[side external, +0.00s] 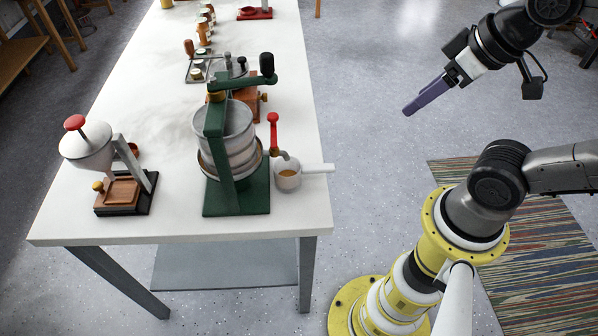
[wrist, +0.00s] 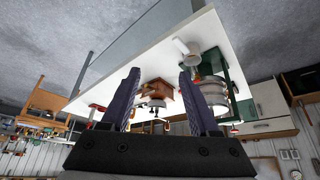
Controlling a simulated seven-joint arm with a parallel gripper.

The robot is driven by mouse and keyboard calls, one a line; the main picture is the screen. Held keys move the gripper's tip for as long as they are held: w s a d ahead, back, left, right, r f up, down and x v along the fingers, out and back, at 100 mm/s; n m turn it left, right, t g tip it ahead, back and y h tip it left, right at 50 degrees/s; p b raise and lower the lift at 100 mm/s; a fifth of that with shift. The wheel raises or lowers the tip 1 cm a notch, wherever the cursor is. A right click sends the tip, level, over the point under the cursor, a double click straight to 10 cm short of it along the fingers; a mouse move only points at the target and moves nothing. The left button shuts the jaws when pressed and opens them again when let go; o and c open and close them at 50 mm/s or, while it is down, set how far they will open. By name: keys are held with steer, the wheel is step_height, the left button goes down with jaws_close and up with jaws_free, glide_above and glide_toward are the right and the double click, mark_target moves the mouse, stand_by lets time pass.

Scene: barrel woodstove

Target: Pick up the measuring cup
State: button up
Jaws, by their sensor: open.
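The measuring cup (side external: 287,180) is white with a brownish inside and a straight handle pointing right. It stands upright on the white table near its right edge, beside a green press, under a small spout with a red lever. The handle reaches past the table edge. In the wrist view the cup (wrist: 190,57) is small and tilted by the camera angle, above and between the press and the fingers. My gripper (side external: 409,109) has purple fingers and hangs in the air right of the table, well away from the cup. In the wrist view the fingers (wrist: 160,74) are apart and empty.
The green press (side external: 237,193) with a metal drum stands left of the cup. A white grinder (side external: 88,152) on a wooden base is at the far left. Several jars (side external: 204,33) stand farther back. The floor (side external: 368,120) between table and arm is clear.

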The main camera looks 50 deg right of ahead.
stand_by(0.3)
steer(key=n+g, duration=0.6)
steer(key=n, duration=0.3)
glide_above(304, 167)
step_height(304, 167, down, 10)
step_height(304, 167, down, 14)
